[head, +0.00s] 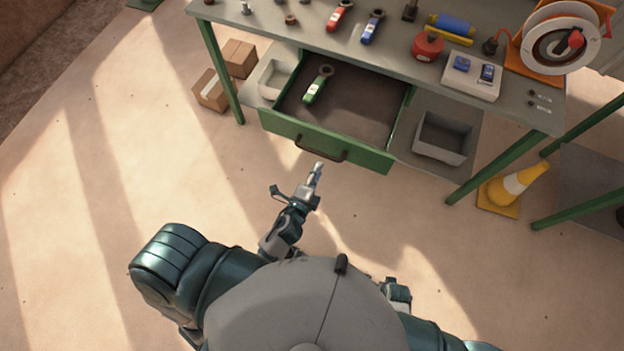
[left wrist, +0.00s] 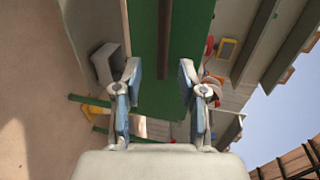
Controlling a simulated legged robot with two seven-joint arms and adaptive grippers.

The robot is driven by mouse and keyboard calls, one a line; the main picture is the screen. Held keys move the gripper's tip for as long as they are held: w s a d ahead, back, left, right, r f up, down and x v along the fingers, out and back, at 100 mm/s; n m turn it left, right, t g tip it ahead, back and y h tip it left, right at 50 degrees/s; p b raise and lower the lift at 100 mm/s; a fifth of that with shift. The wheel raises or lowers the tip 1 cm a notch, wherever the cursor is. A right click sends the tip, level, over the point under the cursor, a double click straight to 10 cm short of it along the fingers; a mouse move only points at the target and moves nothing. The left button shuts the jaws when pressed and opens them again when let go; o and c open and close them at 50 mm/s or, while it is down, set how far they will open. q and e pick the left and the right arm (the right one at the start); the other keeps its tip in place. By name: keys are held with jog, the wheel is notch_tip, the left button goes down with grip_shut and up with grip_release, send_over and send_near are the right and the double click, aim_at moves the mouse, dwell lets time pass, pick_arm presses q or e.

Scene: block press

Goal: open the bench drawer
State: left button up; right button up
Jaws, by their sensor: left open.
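The bench drawer (head: 352,108) is pulled well out from under the bench, and its inside shows. Its green front (head: 372,157) carries a dark bar handle (head: 320,150). The left wrist view shows the green front (left wrist: 145,30) and the dark handle bar (left wrist: 165,40) straight ahead. My left gripper (head: 317,167) is just in front of the handle. In the left wrist view my left gripper (left wrist: 159,70) is open and empty. The handle lies ahead, in line with the gap between the fingers, and looks clear of them. My right gripper cannot be made out.
A green-handled wrench (head: 318,84) lies in the drawer. Grey bins (head: 443,139) (head: 274,79) stand either side of it. The bench top (head: 300,37) holds several tools. Cardboard boxes (head: 212,91) and a yellow cone (head: 519,185) stand on the floor. The floor left of me is clear.

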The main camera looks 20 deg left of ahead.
pick_arm(q)
jog(key=v, duration=0.4)
dwell(0.5)
jog(key=s+a+f+n+g, duration=0.2)
jog(key=s+f+n+g, duration=0.1)
jog(key=f, duration=0.4)
jog(key=s+a+f+n+g+y, duration=0.1)
jog(key=s+f+n+g, duration=0.15)
jog(key=f, duration=0.55)
jog(key=s+a+f+n+g, duration=0.2)
jog(key=f+n, duration=0.2)
jog(key=f, duration=0.3)
jog(key=s+a+f+n+g+p, duration=0.1)
jog(key=s+a+f+n+g, duration=0.1)
jog(key=s+f+n+g, duration=0.4)
jog(key=s+f, duration=0.5)
jog(key=s, duration=0.1)
jog(key=shift+n+h, duration=0.3)
jog(key=shift+n, duration=0.05)
pick_arm(e)
jog(key=s+f, duration=0.2)
jog(key=f, duration=0.1)
jog(key=shift+d, duration=0.15)
